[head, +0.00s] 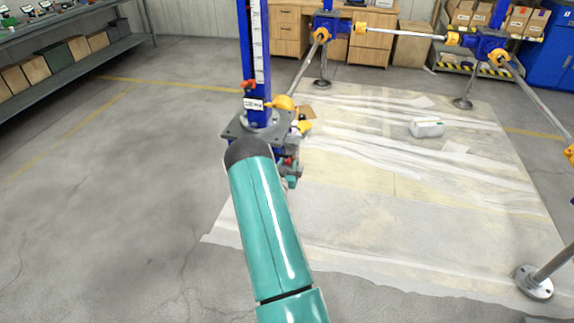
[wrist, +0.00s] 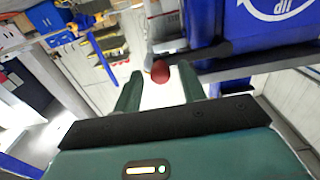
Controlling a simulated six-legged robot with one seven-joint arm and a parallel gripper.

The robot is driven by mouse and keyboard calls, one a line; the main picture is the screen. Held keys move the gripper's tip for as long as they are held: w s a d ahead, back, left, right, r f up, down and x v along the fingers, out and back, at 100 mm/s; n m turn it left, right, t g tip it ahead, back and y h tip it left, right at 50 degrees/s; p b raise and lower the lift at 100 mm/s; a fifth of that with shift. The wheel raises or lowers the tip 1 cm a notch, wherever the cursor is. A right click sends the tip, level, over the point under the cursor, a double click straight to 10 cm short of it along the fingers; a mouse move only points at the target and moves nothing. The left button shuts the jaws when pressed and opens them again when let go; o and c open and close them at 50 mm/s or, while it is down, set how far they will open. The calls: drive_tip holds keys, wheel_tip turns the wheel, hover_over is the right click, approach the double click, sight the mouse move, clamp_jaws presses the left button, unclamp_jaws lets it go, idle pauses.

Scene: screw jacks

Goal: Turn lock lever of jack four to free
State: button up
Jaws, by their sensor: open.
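A red ball knob (wrist: 160,71) shows in the wrist view between the fingertips of my gripper (wrist: 161,80). The two green fingers are apart, one on each side of the knob, with no clear contact. A dark part runs from behind the knob toward a blue jack housing (wrist: 262,25) with white markings. In the head view, the nearest jack has a blue column (head: 257,45) on a grey plate (head: 236,131). A small label (head: 253,104) there is unreadable, so I cannot tell the jack's number. My teal arm hides much below the plate.
Other blue jacks (head: 330,25) stand farther back, joined by silver shafts (head: 400,34) with yellow couplings. A plastic-covered sheet (head: 400,215) covers the floor at right, with a white package (head: 427,127) on it. Shelves (head: 70,52) stand at left; the floor (head: 110,210) there is clear.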

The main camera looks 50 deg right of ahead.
drive_tip(key=shift+w+d, duration=0.1)
drive_tip(key=shift+d, duration=0.1)
drive_tip(key=shift+c, duration=0.2)
clamp_jaws()
